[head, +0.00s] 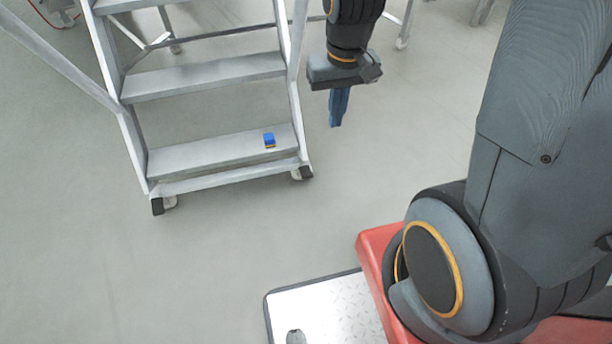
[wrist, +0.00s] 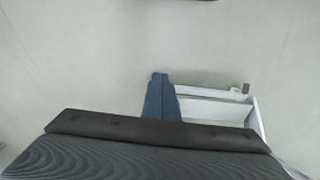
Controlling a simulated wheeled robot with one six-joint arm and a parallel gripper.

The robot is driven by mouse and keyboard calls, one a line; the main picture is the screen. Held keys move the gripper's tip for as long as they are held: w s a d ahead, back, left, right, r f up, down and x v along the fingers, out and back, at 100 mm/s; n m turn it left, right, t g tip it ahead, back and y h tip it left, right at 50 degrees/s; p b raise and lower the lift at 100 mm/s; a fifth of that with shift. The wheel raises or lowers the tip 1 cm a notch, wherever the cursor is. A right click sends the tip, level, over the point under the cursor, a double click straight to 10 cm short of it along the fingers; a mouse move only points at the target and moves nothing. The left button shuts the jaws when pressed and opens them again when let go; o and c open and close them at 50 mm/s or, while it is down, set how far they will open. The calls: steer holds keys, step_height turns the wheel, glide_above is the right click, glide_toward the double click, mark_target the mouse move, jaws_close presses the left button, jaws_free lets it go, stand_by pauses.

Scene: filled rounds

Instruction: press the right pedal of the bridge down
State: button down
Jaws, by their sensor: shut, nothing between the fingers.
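My gripper (head: 338,122) points down at the top centre of the head view, right of the step ladder. Its blue fingers are together with nothing between them; they also show in the wrist view (wrist: 160,78). I cannot make out a pedal for certain in either view. A pale tread plate (head: 325,306) with a dark rim lies at the bottom of the head view, cut off by the frame. A small grey piece (head: 295,337) shows on it at the bottom edge. I cannot tell whether these belong to the bridge. My gripper is well apart from them.
A grey metal step ladder (head: 205,82) on feet stands at the upper left. The ladder also shows behind my fingers in the wrist view (wrist: 215,107). The floor between ladder and plate is clear.

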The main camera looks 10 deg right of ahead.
steer(key=t+b, duration=0.1)
steer(key=b, duration=2.6)
glide_above(306, 174)
steer(key=s, duration=0.3)
step_height(306, 174, down, 40)
steer(key=shift+w+d, duration=0.25)
steer(key=shift+f, duration=0.1)
steer(key=f+b, duration=0.2)
steer(key=f, duration=0.1)
steer(key=w+f+b, duration=0.1)
steer(key=f+b, duration=0.1)
steer(key=f, duration=0.1)
steer(key=w+f+b, duration=0.1)
steer(key=f+b, duration=0.1)
steer(key=f, duration=0.1)
steer(key=shift+f, duration=0.4)
steer(key=shift+s+a+t, duration=0.15)
steer(key=shift+t, duration=0.25)
